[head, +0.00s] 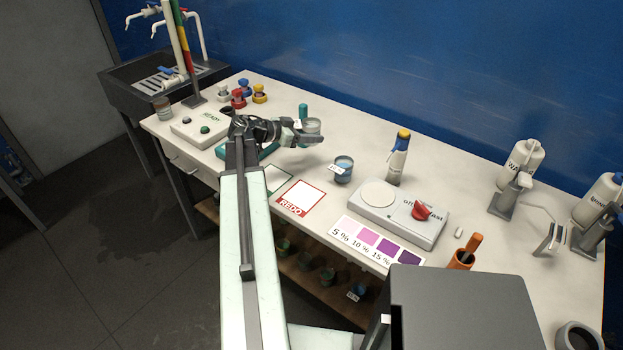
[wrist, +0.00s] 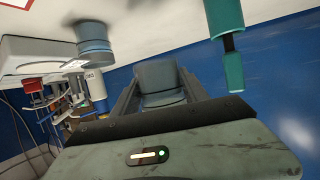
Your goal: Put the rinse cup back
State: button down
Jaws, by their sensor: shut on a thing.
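My gripper (head: 306,134) reaches over the back middle of the bench in the head view. It is shut on a clear, greyish cup (head: 312,125), which I take to be the rinse cup. In the wrist view the cup (wrist: 160,82) sits between the two dark fingers of my gripper (wrist: 160,88). Its lower part is partly hidden by the fingers. The cup appears held above the bench; the exact gap cannot be told.
A teal tool (head: 303,112) stands close behind the held cup. Another cup (head: 163,110) is near the sink (head: 120,82). A REDO card (head: 302,194) lies in front.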

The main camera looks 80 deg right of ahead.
aim_at(310, 165)
notch_tip(310, 165, down, 10)
jog(key=b, duration=1)
jog(key=shift+f, duration=0.2)
jog(key=shift+r, duration=0.25)
jog(key=shift+f, duration=0.2)
jog(key=c, duration=0.6)
grip_release()
jog(key=shift+r, duration=0.1)
jog(key=shift+a+r+p, duration=0.1)
jog(key=shift+r+p, duration=0.2)
jog(key=p+v, duration=0.4)
jog(key=v, duration=0.6)
jog(key=shift+w+a+r, duration=0.1)
jog(key=shift+w+a, duration=0.1)
jog(key=shift+w, duration=0.1)
jog(key=shift+w+a, duration=0.3)
jog(key=shift+w, duration=0.1)
